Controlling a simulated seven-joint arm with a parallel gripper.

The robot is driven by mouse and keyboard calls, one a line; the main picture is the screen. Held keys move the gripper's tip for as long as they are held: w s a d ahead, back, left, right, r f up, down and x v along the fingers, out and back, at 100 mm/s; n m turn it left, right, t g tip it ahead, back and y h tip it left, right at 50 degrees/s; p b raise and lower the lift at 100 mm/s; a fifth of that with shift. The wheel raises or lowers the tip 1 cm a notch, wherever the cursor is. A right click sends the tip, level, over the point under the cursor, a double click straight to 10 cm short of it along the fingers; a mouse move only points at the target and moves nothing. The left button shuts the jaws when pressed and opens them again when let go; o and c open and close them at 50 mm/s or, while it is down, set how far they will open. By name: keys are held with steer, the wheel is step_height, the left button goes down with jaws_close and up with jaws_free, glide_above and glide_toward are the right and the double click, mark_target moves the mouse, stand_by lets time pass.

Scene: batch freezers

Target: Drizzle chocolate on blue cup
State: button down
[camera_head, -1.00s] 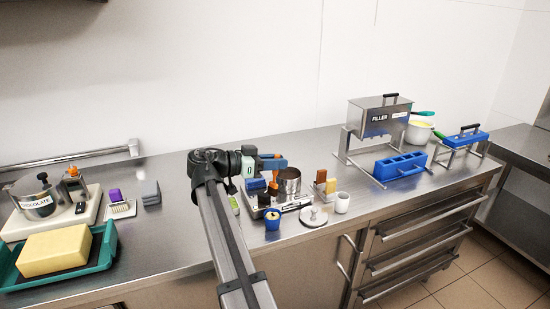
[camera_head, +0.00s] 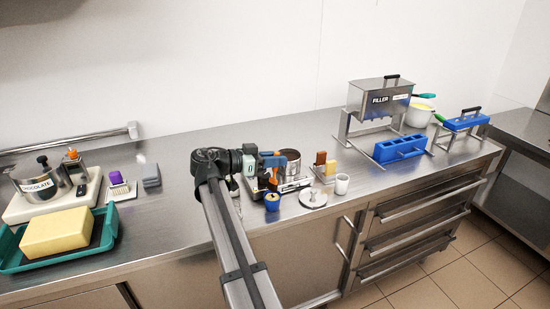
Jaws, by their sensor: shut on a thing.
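The blue cup (camera_head: 272,202), with a yellow top, stands upright near the front of the counter, just below my gripper (camera_head: 275,163) in the picture. My gripper has blue and orange parts at its end. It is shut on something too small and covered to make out. Just right of it stands an open round metal pot (camera_head: 293,163), dark brown inside. I cannot tell whether the gripper touches the pot. A metal container labelled CHOCOLATE (camera_head: 38,186) stands far left on a pale board.
A round lid (camera_head: 313,198) and a white cup (camera_head: 342,184) stand right of the blue cup. The filler (camera_head: 385,102) and blue mould (camera_head: 400,148) are farther right.

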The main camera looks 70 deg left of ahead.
steer(key=shift+w, duration=0.35)
stand_by(0.3)
steer(key=shift+s, duration=0.75)
steer(key=shift+w, duration=0.8)
stand_by(0.5)
steer(key=shift+r, duration=3.55)
